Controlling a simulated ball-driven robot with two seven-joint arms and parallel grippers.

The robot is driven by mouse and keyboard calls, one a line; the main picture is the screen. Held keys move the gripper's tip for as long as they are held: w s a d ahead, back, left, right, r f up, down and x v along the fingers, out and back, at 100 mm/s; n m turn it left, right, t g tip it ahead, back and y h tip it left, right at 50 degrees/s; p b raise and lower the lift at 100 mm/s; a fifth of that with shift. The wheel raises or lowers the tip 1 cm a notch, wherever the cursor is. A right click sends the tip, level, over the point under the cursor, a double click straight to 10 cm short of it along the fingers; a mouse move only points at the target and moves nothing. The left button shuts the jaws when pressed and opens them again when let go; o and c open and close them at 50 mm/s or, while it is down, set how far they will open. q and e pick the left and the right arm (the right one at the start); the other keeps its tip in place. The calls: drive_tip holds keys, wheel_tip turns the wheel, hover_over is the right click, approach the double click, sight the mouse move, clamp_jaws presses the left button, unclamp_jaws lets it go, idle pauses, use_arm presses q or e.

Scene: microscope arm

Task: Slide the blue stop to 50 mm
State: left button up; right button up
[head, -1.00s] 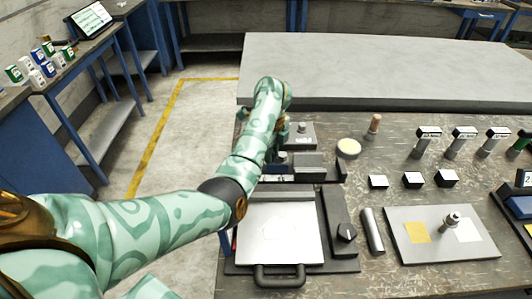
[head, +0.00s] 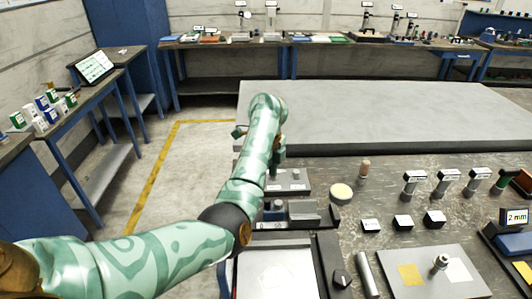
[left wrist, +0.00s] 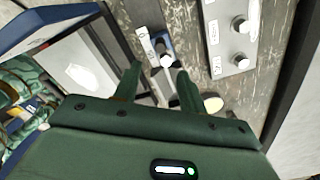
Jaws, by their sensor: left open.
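The blue stop (left wrist: 160,45) shows in the left wrist view as a small blue block with a round white knob, beside a white label. It sits on a narrow rail fixture, ahead of my fingers. In the head view the rail fixture (head: 302,212) lies just right of my left forearm, which hides part of it. My left gripper (left wrist: 158,86) is open, with its two green fingers apart and pointing toward the stop and rail. I see nothing held between them. In the head view the forearm mostly hides this gripper. My right gripper is out of view. I cannot read the scale.
A plate with two knobs (left wrist: 236,40) lies beyond the rail. A round cream disc (head: 341,192) and several small label blocks (head: 403,222) stand to the right. A flat tray (head: 278,275) lies in front. A raised grey slab (head: 400,105) spans the back.

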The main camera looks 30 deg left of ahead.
use_arm(q)
wheel_tip(320, 180, up, 5)
drive_tip(key=shift+r+p, duration=0.1)
drive_tip(key=shift+p, duration=0.75)
